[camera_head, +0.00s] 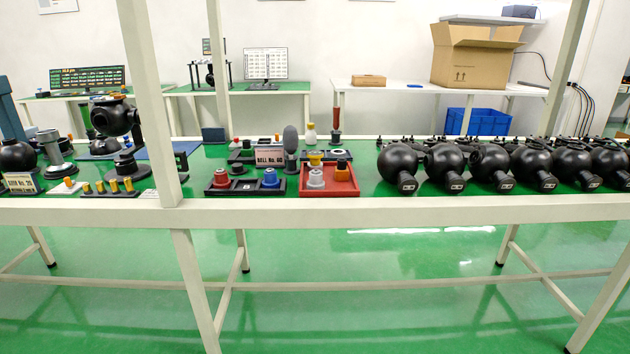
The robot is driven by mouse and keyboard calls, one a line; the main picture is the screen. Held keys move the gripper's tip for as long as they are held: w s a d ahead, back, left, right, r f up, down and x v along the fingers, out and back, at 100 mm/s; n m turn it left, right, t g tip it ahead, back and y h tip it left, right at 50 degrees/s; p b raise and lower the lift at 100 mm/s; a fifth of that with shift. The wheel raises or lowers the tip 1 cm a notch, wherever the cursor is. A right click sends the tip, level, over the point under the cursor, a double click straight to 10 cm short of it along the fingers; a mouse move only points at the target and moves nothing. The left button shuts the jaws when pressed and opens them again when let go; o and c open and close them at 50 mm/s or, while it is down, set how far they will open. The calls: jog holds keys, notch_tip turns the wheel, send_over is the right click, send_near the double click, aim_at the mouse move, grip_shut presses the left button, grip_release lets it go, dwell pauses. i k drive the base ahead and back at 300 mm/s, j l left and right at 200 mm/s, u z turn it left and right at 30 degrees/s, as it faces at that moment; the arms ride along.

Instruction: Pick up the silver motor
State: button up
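A small silver-grey, motor-like part (316,178) stands upright in the front left of the red tray (330,192), on the green table behind the front rail. A larger grey cylindrical part (50,146) stands at the table's left end, next to a black sphere. The frame is too small to tell for sure which of these is the silver motor. My gripper and arm are not in view.
A black tray (245,191) with a red and a blue part adjoins the red tray. Several black spherical gimbal cameras (397,162) line the right side. A white upright post (150,100) and front rail (400,211) frame the table. The green floor in front is clear.

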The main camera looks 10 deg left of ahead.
aim_at(316, 182)
jog(key=i+j+u, duration=0.15)
jog(key=i, duration=0.25)
jog(key=i+j+u, duration=0.2)
jog(key=i, duration=0.25)
jog(key=i+j+u, duration=0.15)
jog(key=i, duration=0.3)
